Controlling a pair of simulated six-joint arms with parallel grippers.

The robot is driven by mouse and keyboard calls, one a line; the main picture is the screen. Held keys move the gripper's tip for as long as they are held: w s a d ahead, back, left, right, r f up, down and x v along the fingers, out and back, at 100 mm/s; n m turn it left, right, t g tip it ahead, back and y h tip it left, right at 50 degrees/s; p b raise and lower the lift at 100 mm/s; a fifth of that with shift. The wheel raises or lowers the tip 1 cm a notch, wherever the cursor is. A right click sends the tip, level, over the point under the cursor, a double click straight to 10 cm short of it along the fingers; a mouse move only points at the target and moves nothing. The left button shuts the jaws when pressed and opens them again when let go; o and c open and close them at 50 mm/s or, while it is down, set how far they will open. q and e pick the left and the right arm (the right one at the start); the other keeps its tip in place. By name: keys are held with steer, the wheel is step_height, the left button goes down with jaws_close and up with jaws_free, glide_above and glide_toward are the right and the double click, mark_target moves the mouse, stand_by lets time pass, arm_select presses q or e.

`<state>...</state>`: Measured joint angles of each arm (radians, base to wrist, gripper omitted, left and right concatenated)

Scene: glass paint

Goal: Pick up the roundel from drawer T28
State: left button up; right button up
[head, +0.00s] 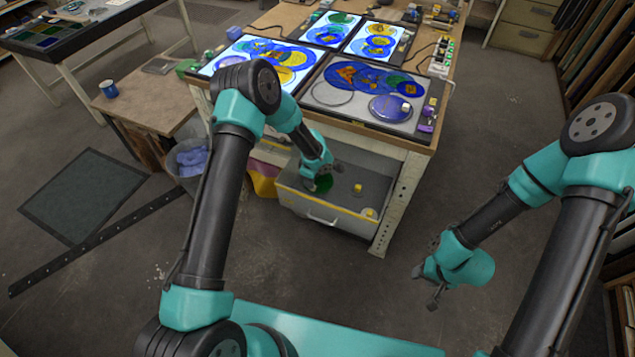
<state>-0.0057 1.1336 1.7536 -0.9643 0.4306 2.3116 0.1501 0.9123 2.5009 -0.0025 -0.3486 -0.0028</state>
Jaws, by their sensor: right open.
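The drawer (345,222), grey with a pale handle, is pulled out under the front of the workbench. A dark green roundel (322,185) lies or is held at its left part, partly hidden by my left gripper. My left gripper (318,182) reaches down into the drawer right at the green roundel. Its fingers are too small and covered to show whether they are open or touching it. My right gripper (428,288) is open and empty over the floor, right of the drawer and well away from it. I see no readable label on the drawer.
Small yellow items (357,188) also sit in the drawer. The workbench (425,146) above carries glass panels with blue and yellow discs (390,107). A bin with blue cloth (192,160) and a yellow container (263,180) stand left of the drawer. The floor in front is clear.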

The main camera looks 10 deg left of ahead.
mark_target(318, 180)
arm_select(q)
steer(key=shift+w+a+f, duration=0.1)
steer(key=shift+f, duration=1.2)
steer(key=shift+w+a+f, duration=0.1)
steer(key=shift+f, duration=1.2)
steer(key=shift+c, duration=0.4)
jaws_close()
